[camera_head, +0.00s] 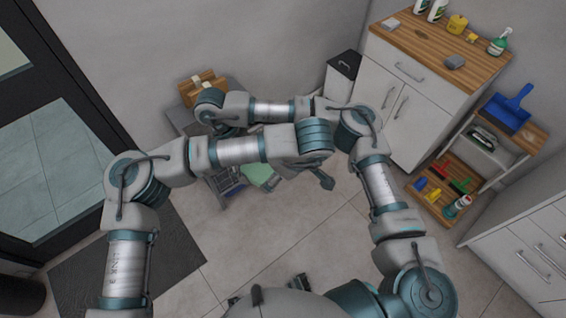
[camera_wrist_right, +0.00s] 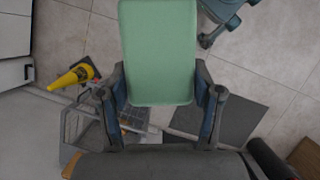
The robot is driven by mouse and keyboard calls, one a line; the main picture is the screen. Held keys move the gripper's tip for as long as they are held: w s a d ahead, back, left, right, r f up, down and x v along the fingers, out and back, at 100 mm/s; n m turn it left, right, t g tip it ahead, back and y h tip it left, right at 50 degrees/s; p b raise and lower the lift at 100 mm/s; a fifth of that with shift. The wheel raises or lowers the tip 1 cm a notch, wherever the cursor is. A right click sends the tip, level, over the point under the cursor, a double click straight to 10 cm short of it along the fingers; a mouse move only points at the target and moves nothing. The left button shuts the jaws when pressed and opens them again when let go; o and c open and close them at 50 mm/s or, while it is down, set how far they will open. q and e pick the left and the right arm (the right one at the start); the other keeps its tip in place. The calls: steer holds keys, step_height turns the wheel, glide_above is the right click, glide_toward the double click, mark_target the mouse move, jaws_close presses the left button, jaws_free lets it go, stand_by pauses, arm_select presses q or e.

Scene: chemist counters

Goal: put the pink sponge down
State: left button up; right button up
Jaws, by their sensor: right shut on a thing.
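I see no pink sponge in either view. My right gripper (camera_wrist_right: 160,82) is shut on a pale green, flat block with rounded corners (camera_wrist_right: 158,50), which stretches up between and beyond its two fingers. The green block also shows in the head view (camera_head: 262,174), below my left forearm, which hides part of it. My left gripper (camera_head: 323,178) hangs empty over the floor to the right of the block; its fingers are too small to judge. Part of the left gripper shows at the top right of the wrist view (camera_wrist_right: 218,22).
A wooden-topped counter (camera_head: 422,48) at the back right holds bottles and a grey block (camera_head: 454,62). A low shelf unit (camera_head: 447,160) beside it holds a blue dustpan (camera_head: 509,108). A grey basket (camera_wrist_right: 76,127) and a yellow cone (camera_wrist_right: 72,77) are left of the right gripper. Tiled floor is open in front.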

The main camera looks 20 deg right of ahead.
arm_select(q)
steer(key=x, duration=0.4)
steer(key=shift+d+f, duration=0.15)
arm_select(e)
steer(key=shift+d, duration=0.15)
arm_select(q)
steer(key=shift+w+a+f, duration=0.15)
steer(key=shift+a+f, duration=0.1)
steer(key=shift+f, duration=0.2)
steer(key=c, duration=1.2)
steer(key=shift+d, duration=0.1)
arm_select(e)
steer(key=o, duration=1.2)
steer(key=shift+c, duration=0.2)
arm_select(q)
steer(key=shift+c, duration=0.5)
arm_select(e)
steer(key=o, duration=0.5)
steer(key=shift+c, duration=0.2)
